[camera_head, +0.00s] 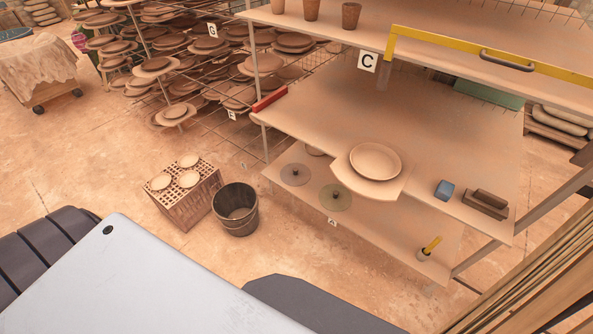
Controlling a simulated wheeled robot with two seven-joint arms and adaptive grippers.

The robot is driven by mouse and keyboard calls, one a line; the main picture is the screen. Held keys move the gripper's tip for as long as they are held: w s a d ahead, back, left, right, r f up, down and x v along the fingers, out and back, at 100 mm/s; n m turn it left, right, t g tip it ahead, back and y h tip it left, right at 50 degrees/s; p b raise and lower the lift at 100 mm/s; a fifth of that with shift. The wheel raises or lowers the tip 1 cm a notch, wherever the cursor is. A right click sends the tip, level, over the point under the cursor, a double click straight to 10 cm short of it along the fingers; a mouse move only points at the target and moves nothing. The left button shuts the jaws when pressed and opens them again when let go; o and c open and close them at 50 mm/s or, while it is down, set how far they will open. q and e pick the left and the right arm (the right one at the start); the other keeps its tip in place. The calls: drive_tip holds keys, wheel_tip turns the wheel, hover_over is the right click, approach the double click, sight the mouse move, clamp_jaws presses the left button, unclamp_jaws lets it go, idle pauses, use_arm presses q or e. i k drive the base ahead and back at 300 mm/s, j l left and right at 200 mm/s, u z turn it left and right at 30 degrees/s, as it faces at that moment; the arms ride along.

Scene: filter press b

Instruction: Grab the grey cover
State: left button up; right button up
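A round grey cover (295,174) with a small dark knob at its centre lies flat on the lower shelf, near the left end. A similar olive-green round cover (335,203) with a dark knob lies to its right and slightly nearer. The covers look apart from each other. The middle shelf above hides part of the lower shelf behind them. Neither of my grippers shows in this view; only parts of my own body fill the bottom left.
The middle shelf (330,110) holds a plate (375,161), a blue block (444,190) and a brown block (485,203). A bucket (236,209) and a perforated brick block (183,205) stand on the floor left of the rack. A yellow-handled tool (432,245) stands on the lower shelf.

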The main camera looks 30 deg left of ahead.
sight(295, 174)
drive_tip(key=i+j+z, duration=0.2)
drive_tip(key=i+j, duration=1.2)
